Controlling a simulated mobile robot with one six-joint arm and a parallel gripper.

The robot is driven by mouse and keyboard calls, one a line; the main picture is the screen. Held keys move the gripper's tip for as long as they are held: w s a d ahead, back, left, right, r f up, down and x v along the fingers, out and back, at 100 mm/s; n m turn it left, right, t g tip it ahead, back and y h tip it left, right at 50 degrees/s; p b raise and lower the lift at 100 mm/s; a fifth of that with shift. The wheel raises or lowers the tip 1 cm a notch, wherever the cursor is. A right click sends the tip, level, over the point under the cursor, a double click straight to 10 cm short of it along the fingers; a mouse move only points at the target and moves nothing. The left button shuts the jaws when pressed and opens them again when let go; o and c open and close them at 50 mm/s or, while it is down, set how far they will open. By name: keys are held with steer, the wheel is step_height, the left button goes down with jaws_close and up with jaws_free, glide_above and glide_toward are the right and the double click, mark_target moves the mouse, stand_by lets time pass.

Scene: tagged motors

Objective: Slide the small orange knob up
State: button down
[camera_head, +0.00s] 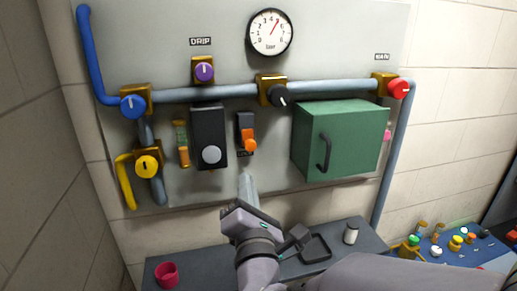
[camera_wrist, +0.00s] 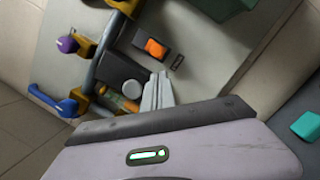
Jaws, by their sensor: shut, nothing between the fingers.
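The small orange knob (camera_head: 249,143) sits near the lower end of a short dark slider plate (camera_head: 245,120) on the grey wall panel. It also shows in the wrist view (camera_wrist: 155,48), on its dark plate. My gripper (camera_head: 246,177) is shut and empty, with its pale fingers pointing up just below the knob in the head view. In the wrist view the closed fingers (camera_wrist: 157,92) end a little short of the knob, and a gap shows between them.
A green box with a handle (camera_head: 340,140) juts out close right. A pipe (camera_head: 225,91) with valves runs above. A shelf below holds a red cup (camera_head: 167,275) and a white canister (camera_head: 351,233).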

steer(key=p, duration=0.1)
glide_toward(243, 145)
steer(key=x, duration=0.4)
steer(key=shift+w+a+f, duration=0.2)
steer(key=shift+w, duration=0.15)
step_height(243, 145, up, 4)
steer(key=shift+r+p, duration=0.15)
steer(key=shift+p, duration=1.05)
steer(key=shift+a, duration=0.1)
